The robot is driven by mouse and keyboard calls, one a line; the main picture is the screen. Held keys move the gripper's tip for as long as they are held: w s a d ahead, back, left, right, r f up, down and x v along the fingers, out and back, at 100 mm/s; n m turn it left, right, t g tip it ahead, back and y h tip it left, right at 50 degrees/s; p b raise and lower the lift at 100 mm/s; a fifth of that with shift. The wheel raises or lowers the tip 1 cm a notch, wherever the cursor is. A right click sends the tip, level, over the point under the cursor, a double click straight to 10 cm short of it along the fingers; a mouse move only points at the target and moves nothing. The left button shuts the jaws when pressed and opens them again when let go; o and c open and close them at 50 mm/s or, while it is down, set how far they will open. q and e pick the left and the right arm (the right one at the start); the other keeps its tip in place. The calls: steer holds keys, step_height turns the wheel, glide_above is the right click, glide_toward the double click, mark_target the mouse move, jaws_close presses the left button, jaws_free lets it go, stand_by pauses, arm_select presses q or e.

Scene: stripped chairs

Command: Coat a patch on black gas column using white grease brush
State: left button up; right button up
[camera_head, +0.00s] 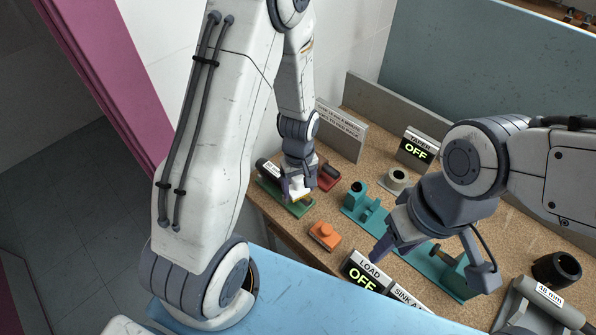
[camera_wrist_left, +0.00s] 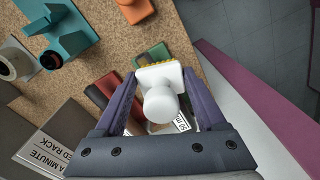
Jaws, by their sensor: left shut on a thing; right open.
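My left gripper (camera_head: 299,190) is shut on the white grease brush (camera_wrist_left: 160,98); the brush's yellowish bristles show at its far edge in the left wrist view. In the head view the white brush (camera_head: 299,194) is low over a green cradle (camera_head: 293,207). A black cylinder with a white label (camera_head: 266,169), probably the black gas column, lies at that cradle's left end, partly hidden by the gripper. Whether the bristles touch it cannot be told. My right gripper (camera_head: 432,262) is open and empty above the teal rack.
A red cradle (camera_head: 328,176) stands just behind the left gripper. An orange block (camera_head: 324,235) and a teal rack (camera_head: 361,205) stand to the right. Signs read OFF (camera_head: 415,149) and LOAD OFF (camera_head: 365,273). A grey labelled cylinder (camera_head: 535,307) and black ring (camera_head: 556,268) are at right.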

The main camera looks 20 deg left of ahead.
mark_target(299, 178)
arm_select(q)
steer(key=shift+r+p, duration=1.85)
steer(key=shift+r, duration=0.55)
steer(key=shift+w, duration=0.1)
steer(key=shift+f, duration=0.1)
